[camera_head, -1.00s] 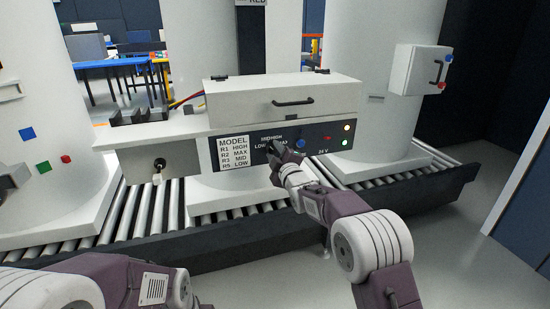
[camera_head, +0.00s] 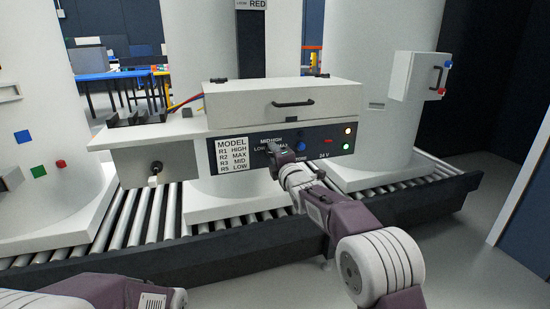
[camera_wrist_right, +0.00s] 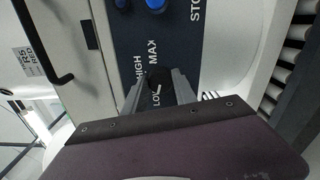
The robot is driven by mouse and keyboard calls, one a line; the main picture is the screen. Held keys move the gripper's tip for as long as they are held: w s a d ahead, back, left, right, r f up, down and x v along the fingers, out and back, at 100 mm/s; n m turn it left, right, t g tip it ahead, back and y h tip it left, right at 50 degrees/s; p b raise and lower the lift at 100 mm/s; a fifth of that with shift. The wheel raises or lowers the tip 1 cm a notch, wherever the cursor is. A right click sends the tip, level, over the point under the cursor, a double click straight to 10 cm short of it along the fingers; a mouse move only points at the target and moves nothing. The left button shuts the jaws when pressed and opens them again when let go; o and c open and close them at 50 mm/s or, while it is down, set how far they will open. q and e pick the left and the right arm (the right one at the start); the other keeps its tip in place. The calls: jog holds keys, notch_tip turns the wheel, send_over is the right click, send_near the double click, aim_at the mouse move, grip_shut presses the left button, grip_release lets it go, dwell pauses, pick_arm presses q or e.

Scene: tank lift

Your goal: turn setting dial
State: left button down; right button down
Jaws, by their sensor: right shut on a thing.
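The setting dial is a small black knob (camera_wrist_right: 159,77) on the dark control panel (camera_head: 312,140), with the words LOW, HIGH and MAX around it. My right gripper (camera_head: 273,149) reaches the panel and hides the dial in the head view. In the right wrist view its two fingers (camera_wrist_right: 158,88) stand on either side of the knob, shut on it. A white mark shows by the knob, but I cannot tell which setting it points to. A white MODEL card (camera_head: 231,153) lists R1 HIGH, R2 MAX, R3 MID, R5 LOW. My left gripper is out of view.
A blue button (camera_head: 301,146) sits just right of the dial, with indicator lights (camera_head: 347,131) further right. A white lidded box (camera_head: 282,98) with a black handle is above the panel. A roller conveyor (camera_head: 140,215) runs below, carrying large white tanks (camera_head: 213,60).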

dwell(0.5)
jog(key=c, duration=1)
grip_release()
jog(key=v, duration=0.9)
